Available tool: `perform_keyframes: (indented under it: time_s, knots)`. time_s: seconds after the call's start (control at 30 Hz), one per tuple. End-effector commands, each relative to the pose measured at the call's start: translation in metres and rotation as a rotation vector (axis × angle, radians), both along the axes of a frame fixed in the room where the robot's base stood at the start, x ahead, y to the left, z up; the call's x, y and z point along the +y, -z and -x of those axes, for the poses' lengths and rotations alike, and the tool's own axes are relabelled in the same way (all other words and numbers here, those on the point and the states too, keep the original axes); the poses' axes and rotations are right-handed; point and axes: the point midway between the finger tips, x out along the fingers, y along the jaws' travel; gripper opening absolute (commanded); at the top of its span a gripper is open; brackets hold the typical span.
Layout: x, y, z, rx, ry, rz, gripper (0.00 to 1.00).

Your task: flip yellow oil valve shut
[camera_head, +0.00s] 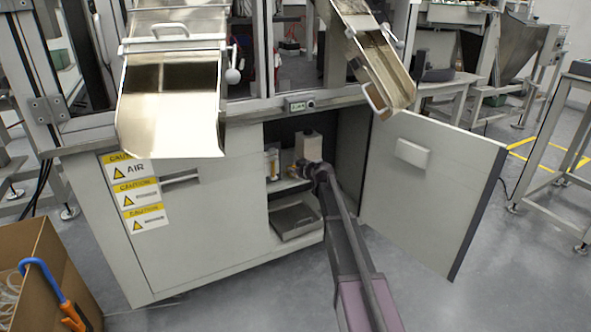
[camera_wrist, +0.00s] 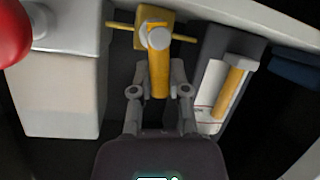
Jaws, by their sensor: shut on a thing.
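The yellow oil valve (camera_wrist: 157,62) shows in the wrist view at top centre. Its yellow handle points down the picture toward my gripper, across a thin yellow bar that runs left to right, with a grey round cap at the pivot. My gripper (camera_wrist: 158,77) has one finger on each side of the handle and is closed on it. The handle's lower end is between the fingers. In the head view my gripper (camera_head: 318,170) reaches inside the open cabinet; the valve is too small and covered there to make out clearly.
The cabinet door (camera_head: 430,190) stands open on the right. A grey tray (camera_head: 298,222) lies low in the cabinet. In the wrist view, a white box (camera_wrist: 62,95) and red round part (camera_wrist: 14,35) are left; a yellow cylinder (camera_wrist: 230,92) with a grey cap is right.

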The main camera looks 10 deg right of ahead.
Motion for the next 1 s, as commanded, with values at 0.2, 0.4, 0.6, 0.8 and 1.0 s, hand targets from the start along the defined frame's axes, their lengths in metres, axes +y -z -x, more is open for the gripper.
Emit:
perform_keyframes:
  time_s: [0.2,0.4,0.6,0.8,1.0]
  knots:
    - [-0.0078,0.0002,-0.004,0.054,0.003,-0.166,0.0]
    - [-0.0097,-0.001,-0.0044,0.081,0.001,-0.253,0.0]
    - [-0.01,-0.0014,-0.0044,0.081,0.002,-0.256,0.0]
    - [-0.01,-0.0015,-0.0043,0.082,0.002,-0.255,0.57]
    - [-0.0096,-0.0013,-0.0037,0.082,0.001,-0.254,0.57]
